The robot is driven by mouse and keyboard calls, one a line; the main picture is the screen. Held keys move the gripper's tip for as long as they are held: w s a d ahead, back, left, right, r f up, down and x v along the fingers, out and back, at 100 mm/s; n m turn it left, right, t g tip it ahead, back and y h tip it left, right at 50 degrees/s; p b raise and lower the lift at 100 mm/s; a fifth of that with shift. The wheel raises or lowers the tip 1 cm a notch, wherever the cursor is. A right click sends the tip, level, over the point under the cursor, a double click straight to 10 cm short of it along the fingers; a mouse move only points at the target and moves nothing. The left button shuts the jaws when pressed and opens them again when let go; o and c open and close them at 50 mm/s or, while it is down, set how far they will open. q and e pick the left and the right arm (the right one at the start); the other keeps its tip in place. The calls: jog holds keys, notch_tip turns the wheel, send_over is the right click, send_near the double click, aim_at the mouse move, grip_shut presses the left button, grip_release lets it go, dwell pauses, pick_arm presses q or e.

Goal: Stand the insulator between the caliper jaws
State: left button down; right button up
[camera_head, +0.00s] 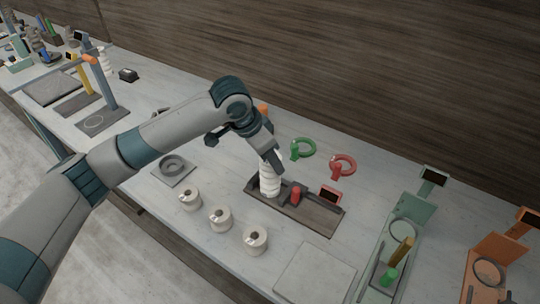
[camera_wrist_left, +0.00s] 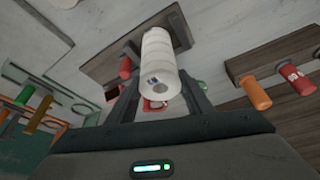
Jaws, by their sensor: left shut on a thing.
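The insulator (camera_head: 269,181) is a white, ribbed, roughly upright cylinder. My left gripper (camera_head: 273,163) is shut on its upper part. In the left wrist view the insulator (camera_wrist_left: 160,62) lies between the two fingers of the gripper (camera_wrist_left: 161,88), its holed end towards the camera. Its lower end is over the left part of a dark caliper base (camera_head: 315,219) with a red knob (camera_head: 296,194) and a red-framed display (camera_head: 330,194). I cannot tell whether it touches the base or stands between the jaws. My right gripper is not in view.
Several white spools, one of them (camera_head: 220,219), stand in front of the base. A green ring tool (camera_head: 303,148) and a red one (camera_head: 343,166) lie behind it. A green stand (camera_head: 411,222) and an orange one (camera_head: 498,246) are at right. A pale square plate (camera_head: 315,275) is in front.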

pick_arm(q)
jog(key=shift+f, duration=0.1)
dwell(0.3)
jog(key=c, duration=0.9)
grip_release()
jog(key=shift+f, duration=0.15)
jog(key=shift+a+r, duration=0.15)
jog(key=shift+r, duration=0.5)
jog(key=b+v, duration=0.2)
jog(key=v, duration=0.9)
jog(key=shift+s, duration=0.2)
